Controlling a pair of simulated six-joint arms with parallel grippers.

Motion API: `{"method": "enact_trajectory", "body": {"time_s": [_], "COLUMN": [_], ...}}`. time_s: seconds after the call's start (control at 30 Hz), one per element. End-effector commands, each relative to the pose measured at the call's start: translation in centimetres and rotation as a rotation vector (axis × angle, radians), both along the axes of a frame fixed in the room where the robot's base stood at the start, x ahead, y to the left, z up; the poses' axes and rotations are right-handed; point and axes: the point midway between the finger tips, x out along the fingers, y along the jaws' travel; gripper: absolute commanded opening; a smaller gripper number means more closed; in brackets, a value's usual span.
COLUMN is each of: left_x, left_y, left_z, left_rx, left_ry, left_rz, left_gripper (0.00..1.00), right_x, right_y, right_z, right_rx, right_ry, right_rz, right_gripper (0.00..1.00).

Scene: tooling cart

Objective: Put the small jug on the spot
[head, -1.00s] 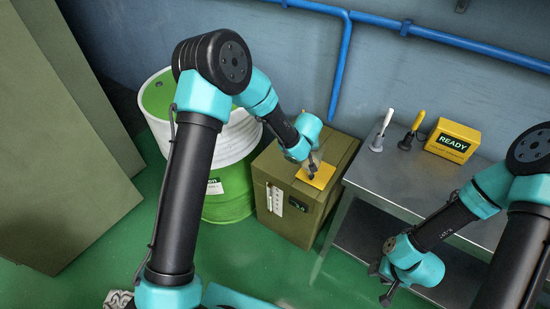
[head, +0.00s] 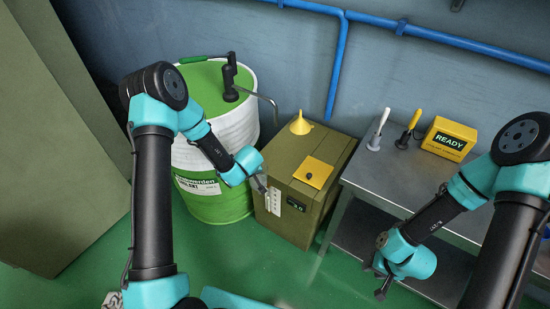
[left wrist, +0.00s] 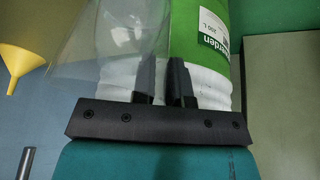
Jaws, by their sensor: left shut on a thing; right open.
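My right gripper (head: 377,281) is open and empty, low in front of the metal cart.
A yellow funnel (head: 301,124) stands on the back of the cabinet (head: 286,163). The green and white drum (head: 208,135) carries a black pump (head: 229,78) with a spout reaching right. The cart (head: 400,170) holds two upright tools and a yellow READY box (head: 449,139).

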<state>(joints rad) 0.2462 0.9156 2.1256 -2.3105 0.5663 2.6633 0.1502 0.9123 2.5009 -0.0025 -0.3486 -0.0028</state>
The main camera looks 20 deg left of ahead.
Motion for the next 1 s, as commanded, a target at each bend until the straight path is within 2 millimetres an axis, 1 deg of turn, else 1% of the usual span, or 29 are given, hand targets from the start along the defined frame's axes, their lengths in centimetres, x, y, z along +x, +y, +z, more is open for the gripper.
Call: {"method": "enact_trajectory", "body": {"time_s": [0.17, 0.27, 0.33, 0.47, 0.7, 0.9, 1.0], "left_x": [0.2, 0.8, 1.7, 4.0, 8.5, 11.9, 13.2], "left_y": [0.0, -0.1, -0.3, -0.8, -1.5, -2.0, -2.2], "left_z": [0.1, 0.1, 0.1, 0.0, 0.1, 0.1, 0.1], "left_rx": [0.001, 0.001, 0.002, 0.001, 0.0, 0.0, 0.001], "left_ry": [-0.001, -0.003, -0.002, -0.003, -0.004, -0.004, -0.003], "left_rz": [0.0, 0.0, 0.0, -0.001, -0.001, 0.0, 0.0], "left_gripper": [0.0, 0.0, 0.0, 0.0, 0.0, 0.0, 0.0], "right_x": [0.0, 0.0, 0.0, 0.0, 0.0, 0.0, 0.0], "right_y": [0.0, 0.0, 0.0, 0.0, 0.0, 0.0, 0.0], "right_z": [0.0, 0.0, 0.0, 0.0, 0.0, 0.0, 0.0], "right_rx": [0.0, 0.0, 0.0, 0.0, 0.0, 0.0, 0.0], "right_ry": [0.0, 0.0, 0.0, 0.0, 0.0, 0.0, 0.0], "right_rz": [0.0, 0.0, 0.0, 0.0, 0.0, 0.0, 0.0], "right_gripper": [0.43, 0.43, 0.43, 0.43, 0.43, 0.43, 0.43]}}
